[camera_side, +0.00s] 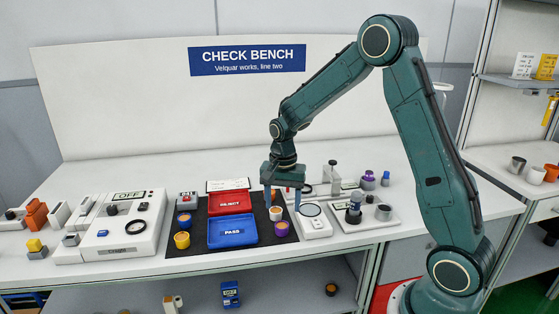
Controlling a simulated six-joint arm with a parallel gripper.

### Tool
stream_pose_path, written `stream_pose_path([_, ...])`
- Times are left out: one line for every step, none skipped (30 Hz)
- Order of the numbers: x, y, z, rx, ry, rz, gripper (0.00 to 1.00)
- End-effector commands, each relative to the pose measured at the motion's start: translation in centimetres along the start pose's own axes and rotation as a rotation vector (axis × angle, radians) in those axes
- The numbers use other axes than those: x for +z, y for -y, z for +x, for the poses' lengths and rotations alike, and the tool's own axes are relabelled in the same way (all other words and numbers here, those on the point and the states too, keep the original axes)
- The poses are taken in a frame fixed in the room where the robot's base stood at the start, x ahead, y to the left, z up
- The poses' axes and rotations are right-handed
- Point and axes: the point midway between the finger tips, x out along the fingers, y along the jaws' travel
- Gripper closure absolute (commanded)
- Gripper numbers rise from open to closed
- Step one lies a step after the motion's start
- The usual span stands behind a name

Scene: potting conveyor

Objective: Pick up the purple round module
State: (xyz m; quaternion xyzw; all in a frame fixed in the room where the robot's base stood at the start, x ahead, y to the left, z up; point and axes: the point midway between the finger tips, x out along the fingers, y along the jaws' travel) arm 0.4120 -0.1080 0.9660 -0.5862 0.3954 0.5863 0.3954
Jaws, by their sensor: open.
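A purple round module (282,229) with an orange-brown top stands upright on the dark mat, to the right of the blue PASS tray (232,246). My gripper (282,205) points down above the right part of the mat, its two blue-tipped fingers spread apart. A small white module with an orange top (276,214) shows between and just below the fingers; I cannot tell if they are around it. The purple module is a little in front of the fingers and looks clear of them. Another purple-topped piece (368,176) stands farther back on the right.
A red REJECT tray (229,211) lies behind the PASS tray. A yellow module (182,240) and a blue one with an orange top (184,221) stand at left. A white device (314,226) sits close on the right, beside a fixture plate (350,222).

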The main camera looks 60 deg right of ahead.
Motion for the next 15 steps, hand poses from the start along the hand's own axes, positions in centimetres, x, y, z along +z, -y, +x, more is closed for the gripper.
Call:
stream_pose_path([0.0,0.0,0.7,0.003,0.002,0.0,0.4])
stream_pose_path([0.0,-0.1,1.0,0.003,0.002,0.0,0.4])
stream_pose_path([0.0,0.0,1.3,0.002,0.001,0.0,0.4])
stream_pose_path([0.0,0.0,1.5,0.001,0.001,0.0,0.4])
stream_pose_path([0.0,0.0,1.7,0.001,0.001,0.0,0.4])
stream_pose_path([0.0,0.0,1.9,0.001,0.001,0.0,0.4])
stream_pose_path([0.0,0.0,1.9,0.001,0.001,0.0,0.4])
stream_pose_path([0.0,0.0,2.0,0.001,0.001,0.0,0.4])
stream_pose_path([0.0,0.0,2.0,0.001,0.0,0.0,0.4])
stream_pose_path([0.0,0.0,2.0,0.0,0.0,0.0,0.4])
stream_pose_path([0.0,0.0,2.0,0.0,0.0,0.0,0.4])
stream_pose_path([0.0,0.0,2.0,0.0,0.0,0.0,0.4])
stream_pose_path([0.0,0.0,2.0,0.0,0.0,0.0,0.4])
stream_pose_path([0.0,0.0,2.1,0.0,0.0,0.0,0.4])
stream_pose_path([0.0,0.0,2.2,0.001,0.0,0.0,0.4])
